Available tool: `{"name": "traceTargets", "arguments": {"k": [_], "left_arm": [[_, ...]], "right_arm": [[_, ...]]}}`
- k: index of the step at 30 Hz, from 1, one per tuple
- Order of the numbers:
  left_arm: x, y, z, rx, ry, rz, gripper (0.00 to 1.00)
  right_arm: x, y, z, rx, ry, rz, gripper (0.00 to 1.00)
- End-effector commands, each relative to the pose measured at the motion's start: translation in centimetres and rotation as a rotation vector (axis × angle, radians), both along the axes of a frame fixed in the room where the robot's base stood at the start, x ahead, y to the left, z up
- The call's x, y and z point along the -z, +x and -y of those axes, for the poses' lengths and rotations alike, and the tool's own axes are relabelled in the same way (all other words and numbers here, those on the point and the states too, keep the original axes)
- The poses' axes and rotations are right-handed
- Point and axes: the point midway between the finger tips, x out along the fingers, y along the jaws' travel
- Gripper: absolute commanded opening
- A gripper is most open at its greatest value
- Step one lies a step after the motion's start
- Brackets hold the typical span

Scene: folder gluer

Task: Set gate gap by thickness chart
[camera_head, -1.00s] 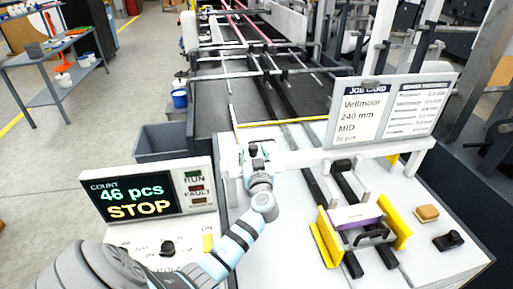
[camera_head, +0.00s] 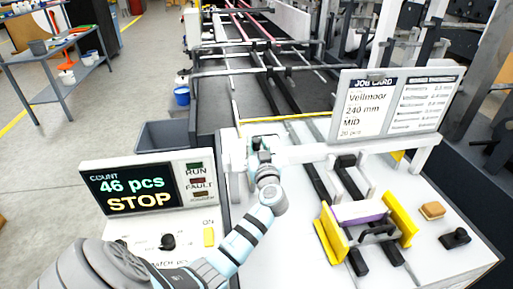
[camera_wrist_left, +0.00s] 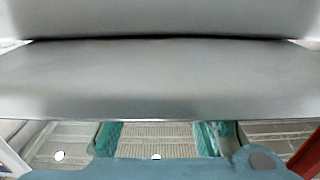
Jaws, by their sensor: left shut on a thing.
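The white gate crossbar (camera_head: 318,151) spans the machine table on posts. My left gripper (camera_head: 257,146) is at its left end, shut on a small part there that its fingers and wrist mostly hide. In the left wrist view its teal fingers (camera_wrist_left: 160,138) show below a broad grey surface; the held part is not clear. The job card (camera_head: 365,110) on the board reads Vellmoor, 240 mm, MID, 20 pcs. The thickness chart (camera_head: 424,103) beside it lists mm values, too small to read surely. My right gripper is not in view.
The counter panel (camera_head: 132,190) shows 46 pcs and STOP. Yellow side guides (camera_head: 330,236) flank a white and purple stack (camera_head: 360,212). A tan block (camera_head: 432,211) and a black piece (camera_head: 455,238) lie at the right. A grey bin (camera_head: 165,134) stands beyond the panel.

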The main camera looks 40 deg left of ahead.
Motion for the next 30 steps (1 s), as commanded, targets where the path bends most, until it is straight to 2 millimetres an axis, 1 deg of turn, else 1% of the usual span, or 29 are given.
{"name": "traceTargets", "arguments": {"k": [2,3,6,14,17,20,27,30], "left_arm": [[0.1,0.0,0.0,0.000,-0.004,-0.003,0.00],[0.1,0.0,0.1,0.000,-0.004,-0.003,0.33],[0.1,0.0,0.0,0.000,-0.004,-0.003,0.47],[0.0,-0.1,0.0,0.000,-0.003,-0.002,0.47],[0.1,-0.4,0.6,0.001,-0.003,-0.003,0.47],[0.1,-1.6,2.1,0.002,-0.006,-0.002,0.47],[0.2,-5.8,7.2,0.000,-0.009,-0.003,0.47],[0.2,-6.9,8.7,0.001,-0.007,-0.004,0.47]], "right_arm": [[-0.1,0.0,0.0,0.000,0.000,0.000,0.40],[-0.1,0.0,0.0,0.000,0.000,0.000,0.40],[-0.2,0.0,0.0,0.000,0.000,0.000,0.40],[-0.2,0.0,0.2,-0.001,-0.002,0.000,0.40],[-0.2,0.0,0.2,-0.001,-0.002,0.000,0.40],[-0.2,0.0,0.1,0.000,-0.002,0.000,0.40],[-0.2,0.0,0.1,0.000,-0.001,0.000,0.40],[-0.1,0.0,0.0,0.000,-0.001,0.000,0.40]]}}
